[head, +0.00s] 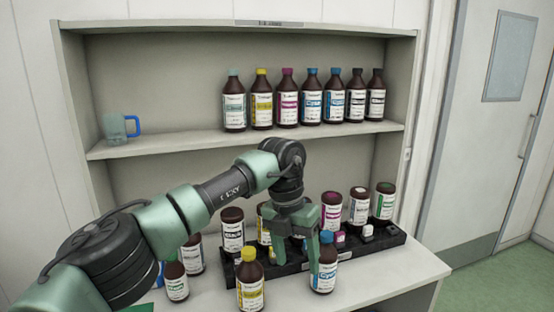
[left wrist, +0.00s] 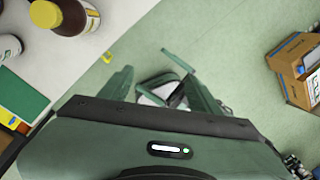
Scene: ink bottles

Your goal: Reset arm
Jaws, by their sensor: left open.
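My left arm reaches in from the left in the head view. Its green left gripper (head: 297,262) points down over the lower counter, with its fingers apart. A blue-capped brown bottle (head: 324,272) shows right beside the right finger in the picture; I cannot tell if they touch. A yellow-capped bottle (head: 249,285) stands to the left of the gripper. In the left wrist view the left gripper (left wrist: 163,88) is open, with only floor and a blurred grey-white object seen between its fingers. My right gripper is not in view.
A black rack (head: 290,267) holds several bottles behind the gripper. More bottles stand on the upper shelf (head: 180,143) with a blue-handled mug (head: 117,128). A green-capped bottle (head: 176,280) is at the lower left. A cardboard box (left wrist: 292,66) is on the floor.

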